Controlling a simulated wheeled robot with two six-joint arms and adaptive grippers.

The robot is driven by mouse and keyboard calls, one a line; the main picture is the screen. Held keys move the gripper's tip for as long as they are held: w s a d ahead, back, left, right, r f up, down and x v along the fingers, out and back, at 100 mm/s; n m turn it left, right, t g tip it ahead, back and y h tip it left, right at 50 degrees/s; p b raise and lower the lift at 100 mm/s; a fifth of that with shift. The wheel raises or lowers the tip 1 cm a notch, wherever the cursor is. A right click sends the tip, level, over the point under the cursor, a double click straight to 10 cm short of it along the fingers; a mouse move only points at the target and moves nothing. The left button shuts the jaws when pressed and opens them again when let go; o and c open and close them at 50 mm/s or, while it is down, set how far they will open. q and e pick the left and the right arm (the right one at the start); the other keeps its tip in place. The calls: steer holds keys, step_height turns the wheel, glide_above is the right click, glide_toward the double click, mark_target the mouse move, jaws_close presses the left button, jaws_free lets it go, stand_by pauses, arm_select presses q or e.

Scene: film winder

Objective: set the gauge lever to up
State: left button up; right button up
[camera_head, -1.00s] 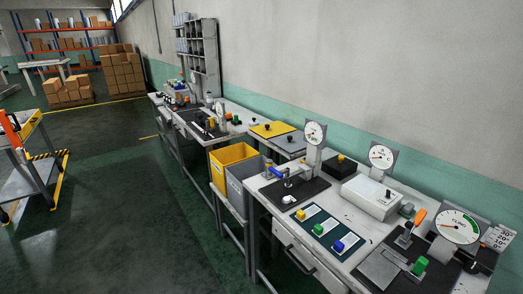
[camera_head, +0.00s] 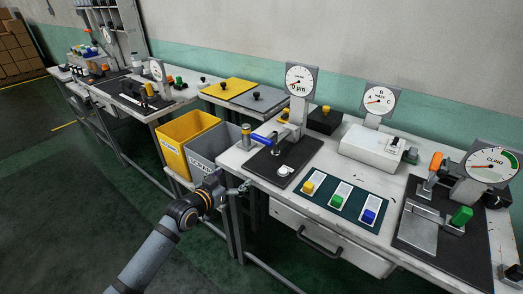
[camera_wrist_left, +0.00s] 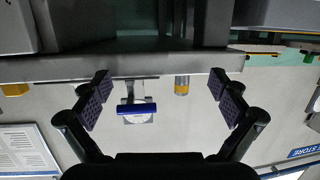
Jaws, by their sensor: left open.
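A gauge stand (camera_head: 298,115) with a round dial (camera_head: 300,80) stands on a black plate on the white bench. A lever with a blue grip (camera_head: 263,140) sticks out from it toward the left, close to horizontal. The blue grip (camera_wrist_left: 136,109) shows between the fingers in the left wrist view, a little left of centre. My left gripper (camera_head: 241,188) is at the bench's front left edge, in front of and below the lever, apart from it. Its fingers (camera_wrist_left: 164,88) are spread with nothing held. My right gripper is not in view.
A yellow-topped cylinder (camera_head: 246,135) stands just left of the lever. Yellow (camera_head: 190,143) and grey (camera_head: 222,150) bins stand left of the bench. Coloured blocks on a dark mat (camera_head: 325,203) and a white box (camera_head: 372,148) are to the right.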

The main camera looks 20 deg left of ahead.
mark_target(261, 139)
arm_select(q)
steer(key=d+r+m+t+h, duration=0.2)
steer(key=d+r+h, duration=0.15)
steer(key=r, duration=0.75)
steer(key=shift+y, duration=0.35)
steer(key=b+x, duration=0.1)
steer(key=x, duration=0.8)
steer(key=shift+w+d, duration=0.15)
steer(key=shift+w, duration=0.1)
steer(key=shift+w+d+f, duration=0.1)
steer(key=shift+w, duration=0.2)
